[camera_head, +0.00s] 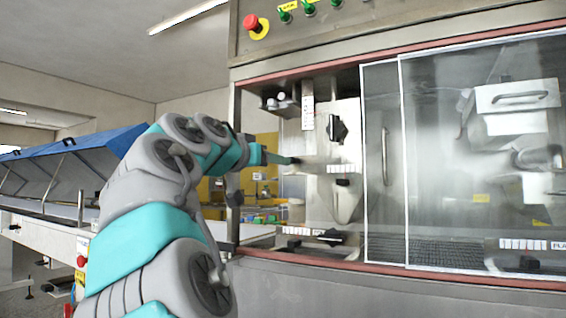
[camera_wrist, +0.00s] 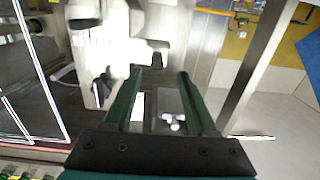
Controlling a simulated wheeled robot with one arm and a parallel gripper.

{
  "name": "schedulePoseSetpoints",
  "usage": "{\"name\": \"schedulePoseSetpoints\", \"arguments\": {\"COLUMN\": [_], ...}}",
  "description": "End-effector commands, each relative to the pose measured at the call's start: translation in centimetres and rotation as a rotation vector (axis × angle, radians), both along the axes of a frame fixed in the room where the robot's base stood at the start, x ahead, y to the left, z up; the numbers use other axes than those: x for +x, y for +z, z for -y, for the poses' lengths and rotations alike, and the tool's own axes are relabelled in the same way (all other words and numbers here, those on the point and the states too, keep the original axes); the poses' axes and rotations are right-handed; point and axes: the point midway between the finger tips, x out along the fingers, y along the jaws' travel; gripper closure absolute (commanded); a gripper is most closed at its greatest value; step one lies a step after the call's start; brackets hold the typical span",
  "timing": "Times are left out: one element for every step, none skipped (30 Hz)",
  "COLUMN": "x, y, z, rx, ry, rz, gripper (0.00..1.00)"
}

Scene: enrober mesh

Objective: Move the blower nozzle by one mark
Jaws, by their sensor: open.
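My gripper (camera_head: 290,161) reaches in through the open left bay of the machine, in front of a pale metal housing (camera_head: 318,190). In the wrist view its two dark green fingers (camera_wrist: 158,76) are apart and empty. A small black piece (camera_wrist: 157,60) lies just beyond and between the fingertips; I cannot tell whether they touch it. The housing carries a white marked strip (camera_head: 341,169) with a small dark tab (camera_head: 342,182) below it. A rounded, tapered part (camera_head: 346,204), possibly the blower nozzle, hangs below. The strip's mark reading is too small to tell.
A black knob (camera_head: 337,129) sits on the housing, above the strip. A lower marked strip (camera_head: 297,231) has a black handle (camera_head: 331,236) beside it. A clear sliding door (camera_head: 384,150) closes off the right. The bay's left post (camera_head: 235,150) stands close to my arm.

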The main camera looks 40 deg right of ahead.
Motion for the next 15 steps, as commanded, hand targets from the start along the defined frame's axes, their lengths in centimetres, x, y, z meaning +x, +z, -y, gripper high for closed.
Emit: {"name": "schedulePoseSetpoints", "arguments": {"x": [0.0,-0.1,-0.1,-0.1,-0.1,0.0,0.1,0.1,0.3,0.4,0.5,0.7,0.8,1.0,1.3], "y": [0.4,0.6,0.8,0.8,0.9,0.9,0.9,0.8,0.8,0.9,0.9,0.9,0.8,0.9,0.8], "z": [0.1,0.2,0.3,0.4,0.4,0.6,0.7,0.9,1.3,1.6,1.9,2.4,2.8,3.2,3.8], "rx": [-0.011,-0.016,-0.018,-0.019,-0.02,-0.02,-0.019,-0.019,-0.018,-0.018,-0.018,-0.018,-0.017,-0.017,-0.016], "ry": [-0.01,-0.014,-0.018,-0.019,-0.02,-0.02,-0.02,-0.02,-0.02,-0.02,-0.02,-0.02,-0.021,-0.02,-0.02], "rz": [0.012,0.017,0.022,0.024,0.025,0.025,0.025,0.025,0.025,0.025,0.025,0.025,0.024,0.024,0.024], "gripper": [0.43,0.43,0.43,0.43,0.43,0.43,0.43,0.43,0.43,0.43,0.43,0.43,0.43,0.43,0.43]}}
